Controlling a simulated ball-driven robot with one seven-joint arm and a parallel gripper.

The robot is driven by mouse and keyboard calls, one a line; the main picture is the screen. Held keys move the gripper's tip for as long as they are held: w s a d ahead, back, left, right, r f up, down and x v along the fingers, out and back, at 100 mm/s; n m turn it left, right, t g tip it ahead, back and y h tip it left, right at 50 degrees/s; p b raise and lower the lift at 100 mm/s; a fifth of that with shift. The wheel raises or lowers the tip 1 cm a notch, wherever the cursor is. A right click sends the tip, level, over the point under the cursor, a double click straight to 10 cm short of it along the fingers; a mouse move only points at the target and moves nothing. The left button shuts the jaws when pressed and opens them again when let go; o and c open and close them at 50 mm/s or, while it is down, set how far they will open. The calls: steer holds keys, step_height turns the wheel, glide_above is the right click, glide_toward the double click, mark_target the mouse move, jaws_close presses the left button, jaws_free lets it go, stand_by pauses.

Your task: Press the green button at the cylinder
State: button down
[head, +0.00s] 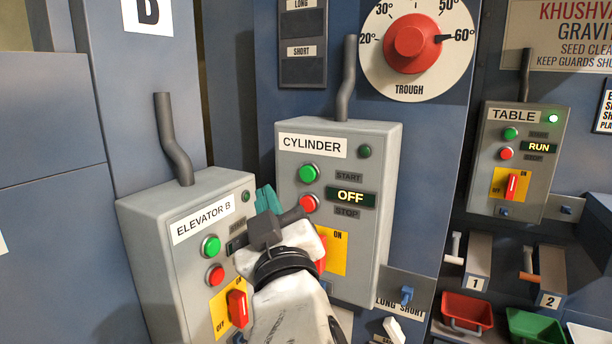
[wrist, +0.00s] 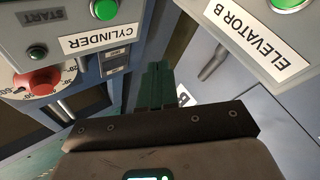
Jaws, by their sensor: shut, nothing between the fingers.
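The grey CYLINDER box (head: 341,145) has a green button (head: 309,173) at its upper left, above a red button (head: 308,204). Its display reads OFF (head: 350,197). In the wrist view the CYLINDER green button (wrist: 104,9) is at the top, upside down. My gripper (head: 268,198) is shut and empty, its teal fingers in front of the gap between the CYLINDER and ELEVATOR B boxes. In the wrist view the fingers (wrist: 158,75) point between the two boxes, apart from the button. My wrist hides part of the CYLINDER box's lower left.
The ELEVATOR B box (head: 185,245) stands close on the left, with its own green button (head: 210,246) and red button (head: 215,274). The TABLE box (head: 518,160) on the right reads RUN. A red trough dial (head: 411,43) is above. Bins (head: 466,312) sit at lower right.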

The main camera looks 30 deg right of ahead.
steer(key=shift+d, duration=0.1)
steer(key=shift+w+d+p, duration=0.3)
steer(key=shift+w+d, duration=0.55)
steer(key=shift+d, duration=0.3)
steer(key=shift+w+d+p, duration=0.25)
steer(key=shift+w+d, duration=0.65)
steer(key=shift+d, duration=0.3)
steer(key=shift+w+d+p, duration=0.3)
steer(key=shift+w+d, duration=0.55)
steer(key=shift+d, duration=0.3)
steer(key=shift+d, duration=0.1)
steer(key=shift+w+d, duration=0.25)
steer(key=shift+w+d, duration=0.3)
steer(key=shift+d, duration=0.15)
steer(key=shift+s+a, duration=0.1)
steer(key=shift+a, duration=0.05)
stand_by(0.5)
steer(key=shift+s+a, duration=0.45)
steer(key=shift+a, duration=0.1)
steer(key=shift+s+a+b, duration=0.3)
steer(key=shift+s+a, duration=0.45)
steer(key=shift+a, duration=0.3)
steer(key=shift+s+a+b, duration=0.25)
steer(key=shift+s+a, duration=0.5)
steer(key=shift+a, duration=0.3)
